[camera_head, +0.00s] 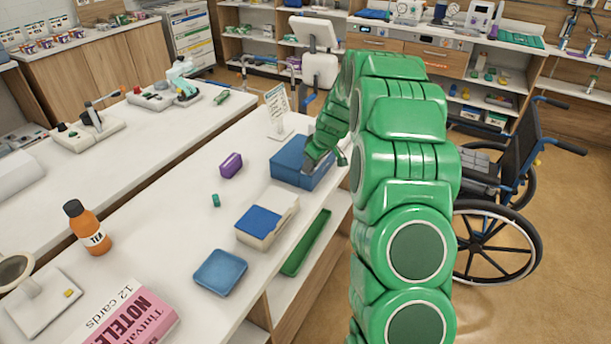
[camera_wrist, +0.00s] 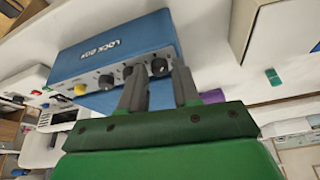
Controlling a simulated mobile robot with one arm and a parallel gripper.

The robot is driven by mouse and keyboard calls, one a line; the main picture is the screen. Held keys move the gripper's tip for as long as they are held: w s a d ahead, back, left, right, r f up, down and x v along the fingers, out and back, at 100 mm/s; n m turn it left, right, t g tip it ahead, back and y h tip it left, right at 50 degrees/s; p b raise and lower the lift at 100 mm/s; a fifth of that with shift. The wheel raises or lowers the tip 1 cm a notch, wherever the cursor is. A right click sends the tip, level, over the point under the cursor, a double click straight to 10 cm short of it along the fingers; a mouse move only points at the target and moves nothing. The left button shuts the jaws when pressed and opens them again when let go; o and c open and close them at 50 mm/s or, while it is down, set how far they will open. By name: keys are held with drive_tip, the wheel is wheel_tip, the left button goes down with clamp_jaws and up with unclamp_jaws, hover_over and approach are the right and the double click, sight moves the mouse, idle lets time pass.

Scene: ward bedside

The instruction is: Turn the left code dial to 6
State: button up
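The blue lock box (camera_head: 287,160) stands on the white counter, partly hidden by my green arm in the head view. In the wrist view the lock box (camera_wrist: 115,45) shows its lettered top and a grey front panel. The panel carries a yellow knob (camera_wrist: 81,89) at the left and a row of dark dials, among them a middle dial (camera_wrist: 127,72) and a right-end dial (camera_wrist: 160,67). My gripper (camera_wrist: 159,70) is at the panel, its fingers apart on either side of the right-end dial. I cannot tell whether they touch it. The dial markings are too small to read.
On the counter near the box are a purple block (camera_head: 231,165), a small green cylinder (camera_head: 216,200), a white box with a blue lid (camera_head: 266,220) and a blue tray (camera_head: 220,272). An orange bottle (camera_head: 88,228) stands left. A wheelchair (camera_head: 500,190) is at right.

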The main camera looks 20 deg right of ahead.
drive_tip(key=n, duration=0.3)
drive_tip(key=shift+w+d+g+y, duration=0.1)
drive_tip(key=shift+d+g+y, duration=0.05)
drive_tip(key=shift+g+y, duration=0.25)
drive_tip(key=v, duration=0.8)
drive_tip(key=s+a+r+m+g, duration=0.1)
drive_tip(key=s+a+r, duration=0.2)
drive_tip(key=s, duration=0.4)
drive_tip(key=s+a+r+m, duration=0.1)
drive_tip(key=s+a+r, duration=0.2)
drive_tip(key=s+a, duration=0.2)
drive_tip(key=s+a+r+m+g+h, duration=0.1)
drive_tip(key=s+a+r+m, duration=0.1)
drive_tip(key=s, duration=0.9)
drive_tip(key=shift+s+a+r+g, duration=0.25)
drive_tip(key=shift+a+r+g, duration=0.05)
drive_tip(key=shift+a+r, duration=0.65)
